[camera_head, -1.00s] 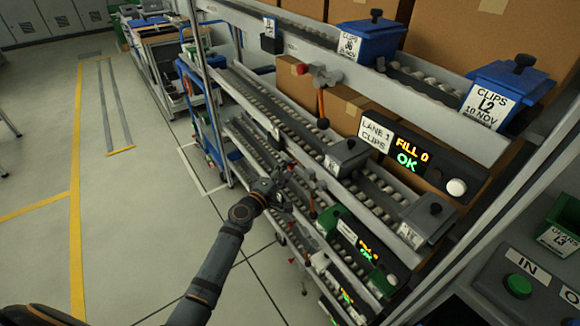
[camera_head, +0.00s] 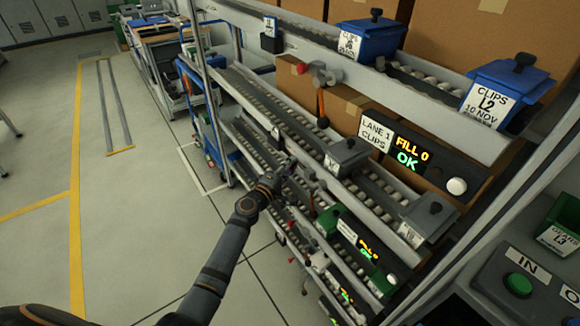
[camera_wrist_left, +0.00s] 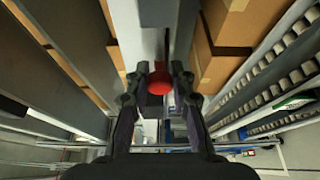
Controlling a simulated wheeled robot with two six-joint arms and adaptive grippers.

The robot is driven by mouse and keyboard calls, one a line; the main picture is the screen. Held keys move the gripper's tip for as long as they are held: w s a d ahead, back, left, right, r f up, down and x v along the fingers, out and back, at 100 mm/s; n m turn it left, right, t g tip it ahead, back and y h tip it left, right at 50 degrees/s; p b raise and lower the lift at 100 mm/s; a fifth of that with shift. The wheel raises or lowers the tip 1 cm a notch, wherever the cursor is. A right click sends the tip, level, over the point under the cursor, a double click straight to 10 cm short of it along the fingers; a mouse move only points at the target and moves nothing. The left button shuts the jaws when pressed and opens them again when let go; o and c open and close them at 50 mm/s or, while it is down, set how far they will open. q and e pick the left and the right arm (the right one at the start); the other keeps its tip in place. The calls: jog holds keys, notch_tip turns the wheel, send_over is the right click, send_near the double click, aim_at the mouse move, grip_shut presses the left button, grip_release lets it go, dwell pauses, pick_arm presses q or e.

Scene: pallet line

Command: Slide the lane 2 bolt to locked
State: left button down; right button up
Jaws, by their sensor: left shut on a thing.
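In the left wrist view a round red knob (camera_wrist_left: 159,79) sits between the fingertips of my left gripper (camera_wrist_left: 159,84), which is shut on it. The knob is at the end of a pale grey rail or bar. In the head view my left gripper (camera_head: 285,176) is at the middle tier of the rack, below the lane 1 sign, and hides the knob and most of its bolt. I cannot read the bolt's locked or unlocked marks. My right gripper is not in view.
Another red knob (camera_head: 302,68) with an orange lever (camera_head: 321,104) is on the tier above. The lane 1 display (camera_head: 411,156) reads FILL 0 OK. Grey bins (camera_head: 347,156), blue bins (camera_head: 372,40) and roller lanes crowd the right. Open floor (camera_head: 140,220) lies left.

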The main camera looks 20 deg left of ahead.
pick_arm(q)
jog(key=s+d, duration=0.1)
jog(key=d, duration=0.1)
jog(key=s+d+p, duration=0.1)
jog(key=s, duration=0.1)
jog(key=shift+d+f, duration=0.15)
jog(key=shift+d, duration=0.2)
jog(key=c, duration=1.5)
grip_release()
jog(key=o, duration=0.4)
jog(key=shift+d, duration=0.15)
jog(key=shift+c, duration=0.2)
jog(key=v, duration=1.2)
